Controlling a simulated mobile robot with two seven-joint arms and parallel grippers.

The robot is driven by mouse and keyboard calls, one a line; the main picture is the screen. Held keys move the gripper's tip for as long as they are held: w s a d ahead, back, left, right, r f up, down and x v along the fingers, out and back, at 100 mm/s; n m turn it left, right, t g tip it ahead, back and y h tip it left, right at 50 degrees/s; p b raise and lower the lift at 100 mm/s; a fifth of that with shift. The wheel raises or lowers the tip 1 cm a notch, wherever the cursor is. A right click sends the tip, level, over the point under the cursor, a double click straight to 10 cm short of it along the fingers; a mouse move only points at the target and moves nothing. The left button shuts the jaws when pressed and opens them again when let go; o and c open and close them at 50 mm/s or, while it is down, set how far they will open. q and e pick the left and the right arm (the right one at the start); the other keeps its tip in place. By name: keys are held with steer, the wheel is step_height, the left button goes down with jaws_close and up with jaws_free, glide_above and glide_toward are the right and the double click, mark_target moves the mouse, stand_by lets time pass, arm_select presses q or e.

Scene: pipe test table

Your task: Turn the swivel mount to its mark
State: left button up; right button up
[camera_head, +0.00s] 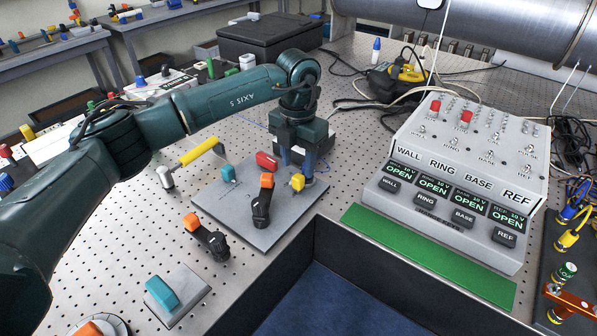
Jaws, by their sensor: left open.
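My left arm reaches in from the left, and my left gripper (297,166) points down over the back right part of a grey plate (215,205). Its two blue-grey fingers are apart, close behind a small yellow piece (298,181); I cannot tell whether they touch anything. A black clamp-like piece with an orange top (262,202) stands on the plate, with a red block (266,160) and a teal block (228,173) near it. I cannot tell which piece is the swivel mount, and no mark is clear. My right gripper is not in view.
A teal block on a small plate (161,293) is in front. A labelled test box (455,180) stands right, behind a green strip (425,257) and a blue-floored recess (335,295).

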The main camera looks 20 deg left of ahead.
mark_target(298, 176)
arm_select(q)
step_height(298, 176, down, 4)
steer(key=shift+p, duration=0.3)
steer(key=shift+f, duration=0.5)
steer(key=shift+w, duration=0.1)
jaws_close()
